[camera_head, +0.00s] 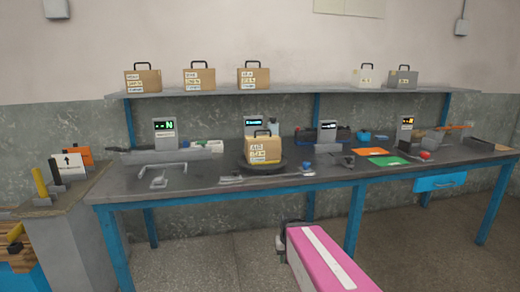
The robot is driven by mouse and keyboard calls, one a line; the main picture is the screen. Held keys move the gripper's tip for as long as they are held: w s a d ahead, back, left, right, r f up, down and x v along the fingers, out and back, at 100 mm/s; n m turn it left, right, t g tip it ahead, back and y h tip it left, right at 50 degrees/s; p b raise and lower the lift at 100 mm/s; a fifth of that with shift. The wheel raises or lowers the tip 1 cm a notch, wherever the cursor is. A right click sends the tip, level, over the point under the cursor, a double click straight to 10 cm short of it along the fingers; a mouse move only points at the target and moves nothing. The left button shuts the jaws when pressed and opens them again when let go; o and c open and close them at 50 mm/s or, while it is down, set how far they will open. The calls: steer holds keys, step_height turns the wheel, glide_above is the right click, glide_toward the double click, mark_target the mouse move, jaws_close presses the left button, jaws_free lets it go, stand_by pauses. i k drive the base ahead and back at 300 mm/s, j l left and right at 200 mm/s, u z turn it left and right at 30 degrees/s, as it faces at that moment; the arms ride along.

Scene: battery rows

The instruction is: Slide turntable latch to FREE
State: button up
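A tan case with a black handle and white labels (263,152) stands upright on a dark round turntable (283,167) at the middle of the workbench. A flat metal bar (267,177) lies along the bench just in front of the turntable. It has a dark piece at its left end and a lighter one at its right. It looks like the latch, but its setting and any FREE marking are too small to read. My gripper (282,238) seems to be the small dark part at the far end of my pink arm link, below the bench's front edge and well apart from the latch. Its fingers cannot be made out.
The grey bench top (205,178) has a blue frame. A bent metal handle (160,172) lies left of the turntable. Small display units (165,133) stand along the back. Green (389,160) and orange sheets lie at right. Several cases stand on the shelf (320,90).

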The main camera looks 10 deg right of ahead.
mark_target(235, 171)
steer(key=j+z, duration=0.15)
steer(key=j, duration=0.35)
steer(key=i+j+z, duration=0.15)
steer(key=j, duration=0.3)
steer(key=l+u, duration=0.25)
steer(key=l, duration=0.4)
steer(key=l+u, duration=0.25)
steer(key=l, duration=0.35)
steer(key=l+u, duration=0.25)
steer(key=l, duration=0.4)
steer(key=k+l+u, duration=0.1)
steer(key=l+u, duration=0.15)
steer(key=l, duration=0.4)
